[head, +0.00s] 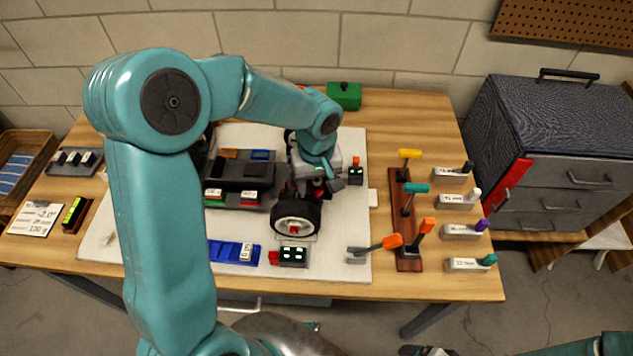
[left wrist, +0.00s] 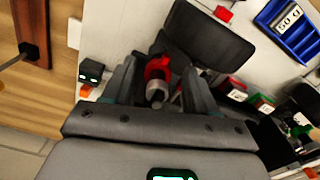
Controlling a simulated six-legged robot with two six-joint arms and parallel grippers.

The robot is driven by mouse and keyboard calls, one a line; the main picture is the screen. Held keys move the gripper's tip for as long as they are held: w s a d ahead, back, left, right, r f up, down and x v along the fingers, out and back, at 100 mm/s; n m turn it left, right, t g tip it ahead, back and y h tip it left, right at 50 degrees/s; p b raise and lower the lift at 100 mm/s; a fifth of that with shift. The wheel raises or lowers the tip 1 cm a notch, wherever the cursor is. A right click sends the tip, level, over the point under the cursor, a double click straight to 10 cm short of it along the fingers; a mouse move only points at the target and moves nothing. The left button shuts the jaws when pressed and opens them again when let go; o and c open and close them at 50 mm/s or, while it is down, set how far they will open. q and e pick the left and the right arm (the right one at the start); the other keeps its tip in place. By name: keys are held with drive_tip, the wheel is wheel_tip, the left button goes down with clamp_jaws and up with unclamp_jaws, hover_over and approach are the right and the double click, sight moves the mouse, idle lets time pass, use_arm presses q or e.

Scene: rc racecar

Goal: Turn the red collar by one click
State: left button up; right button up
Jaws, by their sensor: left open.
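The red collar (left wrist: 157,68) shows in the left wrist view, on a grey metal post or shaft (left wrist: 158,92) beside a dark wheel (left wrist: 210,35). My left gripper (left wrist: 157,88) is open, with one finger on each side of the collar. I cannot tell whether either finger touches it. In the head view my left gripper (head: 312,186) is over the car, behind the front wheel (head: 296,219), and it hides the collar there. A teal part of my right arm shows at the bottom right of the head view, but its gripper cannot be made out.
A rack of coloured-handled tools (head: 408,225) stands right of the white mat (head: 110,240). An orange-handled tool (head: 375,247) lies near the mat's right edge. A blue tray (head: 232,252) and a small dark box with lights (head: 293,257) sit in front of the car. A grey drawer cabinet (head: 560,140) stands right.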

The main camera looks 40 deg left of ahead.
use_arm(q)
drive_tip(key=shift+w+f, duration=0.1)
drive_tip(key=shift+w, duration=0.05)
drive_tip(key=c, duration=1.1)
drive_tip(key=shift+o, duration=0.2)
drive_tip(key=shift+m, duration=0.6)
drive_tip(key=m, duration=0.3)
drive_tip(key=shift+m+b, duration=0.3)
drive_tip(key=shift+m, duration=0.1)
drive_tip(key=shift+a, duration=0.1)
drive_tip(key=o, duration=1.1)
drive_tip(key=shift+c, duration=0.2)
